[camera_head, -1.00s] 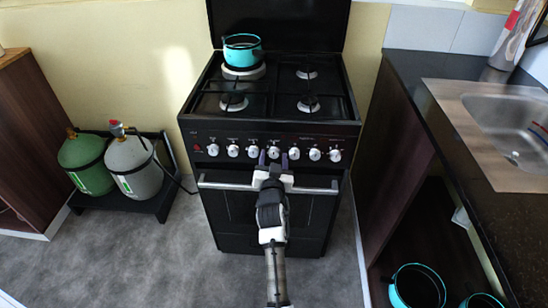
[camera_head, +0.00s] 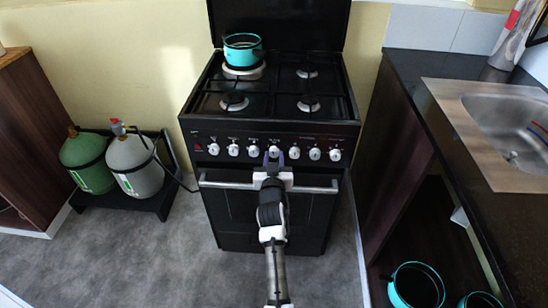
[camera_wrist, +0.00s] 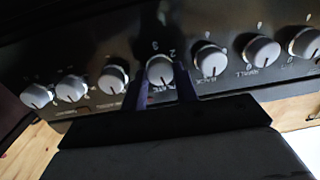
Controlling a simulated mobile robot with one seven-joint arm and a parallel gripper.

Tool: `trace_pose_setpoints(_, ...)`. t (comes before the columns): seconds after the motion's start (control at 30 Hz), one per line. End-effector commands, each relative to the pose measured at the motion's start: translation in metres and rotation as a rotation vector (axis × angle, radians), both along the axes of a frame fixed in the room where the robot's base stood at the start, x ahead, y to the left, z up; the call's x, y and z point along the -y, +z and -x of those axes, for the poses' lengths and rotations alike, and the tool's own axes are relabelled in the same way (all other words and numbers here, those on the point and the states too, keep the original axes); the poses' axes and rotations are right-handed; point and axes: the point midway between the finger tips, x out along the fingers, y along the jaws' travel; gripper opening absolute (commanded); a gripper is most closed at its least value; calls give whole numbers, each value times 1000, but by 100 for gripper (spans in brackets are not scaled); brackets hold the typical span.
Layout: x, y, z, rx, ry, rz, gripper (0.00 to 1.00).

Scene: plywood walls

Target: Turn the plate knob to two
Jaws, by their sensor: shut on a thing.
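The plate knob (camera_wrist: 160,72) is a round pale knob in the middle of the row on the stove's front panel, with "PLATE" lettering below it and numbers 2 and 3 above it in the wrist view. Its dark pointer line points down in that view. It also shows in the head view (camera_head: 274,152). My gripper (camera_wrist: 163,88) is shut on the plate knob, one purple finger on each side. It also shows in front of the stove in the head view (camera_head: 274,160).
Other knobs (camera_wrist: 211,59) sit close on both sides. The oven handle (camera_head: 225,184) runs below. A turquoise pot (camera_head: 243,48) stands on the back left burner. Gas cylinders (camera_head: 134,165) stand left, and a counter with a sink (camera_head: 505,140) stands right.

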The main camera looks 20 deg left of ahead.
Motion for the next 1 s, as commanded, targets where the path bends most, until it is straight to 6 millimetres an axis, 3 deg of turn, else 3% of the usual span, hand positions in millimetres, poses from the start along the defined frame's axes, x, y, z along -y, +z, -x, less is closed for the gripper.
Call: trace_pose_setpoints(1.0,-1,5,-1,270,-1,925,7)
